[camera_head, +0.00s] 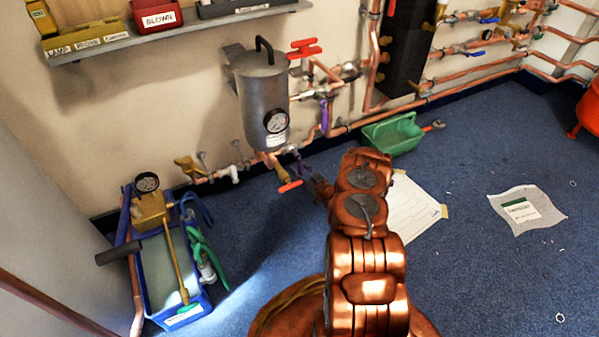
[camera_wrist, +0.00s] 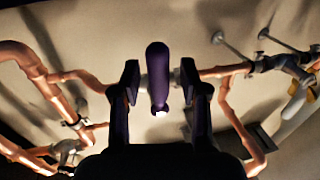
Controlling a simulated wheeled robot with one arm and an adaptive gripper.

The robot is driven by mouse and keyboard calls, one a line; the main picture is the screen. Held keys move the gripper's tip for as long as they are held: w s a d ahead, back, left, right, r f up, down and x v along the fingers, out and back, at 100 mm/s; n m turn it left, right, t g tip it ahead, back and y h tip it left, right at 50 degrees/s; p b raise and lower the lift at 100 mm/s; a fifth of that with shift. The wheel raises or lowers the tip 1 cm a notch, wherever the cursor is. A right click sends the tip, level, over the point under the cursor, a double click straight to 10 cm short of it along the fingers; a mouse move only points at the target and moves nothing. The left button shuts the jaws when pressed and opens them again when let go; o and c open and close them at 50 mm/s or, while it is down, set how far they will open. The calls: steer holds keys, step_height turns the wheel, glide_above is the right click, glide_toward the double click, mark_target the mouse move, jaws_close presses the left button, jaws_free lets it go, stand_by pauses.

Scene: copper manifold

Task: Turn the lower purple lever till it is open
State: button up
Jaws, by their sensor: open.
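The lower purple lever (camera_head: 302,166) is on the low copper pipe run below the grey canister, partly hidden close to my gripper. In the wrist view a dark purple lever (camera_wrist: 158,72) points between the two fingers, with a gap on both sides. My gripper (camera_head: 318,184) is open at the end of my copper-coloured arm; its fingers also show in the wrist view (camera_wrist: 159,82). The upper purple lever (camera_head: 324,113) hangs down from the pipe above.
The grey canister (camera_head: 260,88) with a gauge stands above the pipes. A red-orange handle (camera_head: 290,186) lies just left of my gripper. A green tray (camera_head: 393,134) sits on the floor to the right. A blue tray (camera_head: 175,310) with a pump stands at left.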

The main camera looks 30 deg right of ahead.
steer(key=shift+w, duration=0.15)
jaws_close()
stand_by(0.4)
